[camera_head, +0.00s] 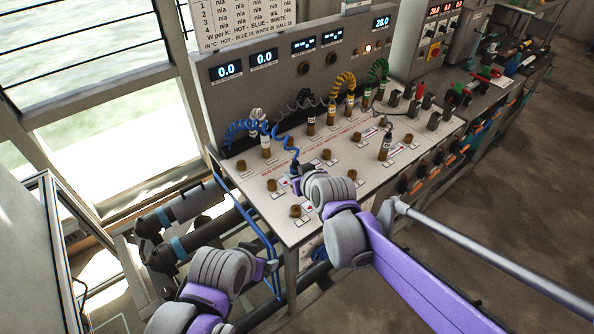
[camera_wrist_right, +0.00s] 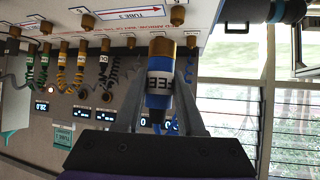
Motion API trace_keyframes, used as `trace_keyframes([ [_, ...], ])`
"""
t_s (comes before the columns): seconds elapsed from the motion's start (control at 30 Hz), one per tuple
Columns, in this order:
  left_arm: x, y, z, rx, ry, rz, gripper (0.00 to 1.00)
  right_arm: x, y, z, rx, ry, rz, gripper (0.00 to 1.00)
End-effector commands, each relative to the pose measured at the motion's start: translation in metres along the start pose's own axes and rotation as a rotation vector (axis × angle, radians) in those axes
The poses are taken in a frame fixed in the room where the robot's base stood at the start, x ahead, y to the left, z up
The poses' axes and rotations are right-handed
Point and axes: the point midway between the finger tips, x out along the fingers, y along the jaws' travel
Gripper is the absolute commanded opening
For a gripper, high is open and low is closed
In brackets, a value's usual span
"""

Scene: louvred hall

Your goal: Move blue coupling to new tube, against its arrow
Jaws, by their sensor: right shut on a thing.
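My right gripper (camera_head: 298,182) is over the front left part of the white sloping panel (camera_head: 335,170). In the right wrist view its fingers (camera_wrist_right: 165,118) are shut on the blue coupling (camera_wrist_right: 158,88), which has a white label reading "FEE…". A brass piece (camera_wrist_right: 162,47) is in line with its end, close to the panel; I cannot tell whether it is seated. In the head view the blue coupling (camera_head: 294,167) is partly hidden by my gripper, with a blue coiled hose (camera_head: 245,128) running to it. A "TUBE 3" label (camera_wrist_right: 150,12) is nearby. My left gripper (camera_head: 266,268) is low, off the panel's front left; its jaws are unclear.
Brass stubs (camera_head: 327,154) dot the panel. A lone coupling (camera_head: 386,148) stands at the right. Large dark pipes (camera_head: 185,210) lie left of the panel.

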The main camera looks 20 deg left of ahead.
Motion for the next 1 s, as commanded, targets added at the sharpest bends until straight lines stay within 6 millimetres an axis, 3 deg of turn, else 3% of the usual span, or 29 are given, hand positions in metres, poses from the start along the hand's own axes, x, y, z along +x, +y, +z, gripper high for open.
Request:
trace_keyframes([
  [0.47, 0.023, 0.000, 0.041, 0.000, -0.043, 0.000, 0.81, 0.035, 0.000, 0.054, 0.003, -0.003, 0.001, 0.00],
  [1.0, 0.025, 0.000, 0.043, 0.000, -0.046, 0.000, 0.81, 0.038, 0.001, 0.055, 0.001, -0.001, 0.001, 0.00],
])
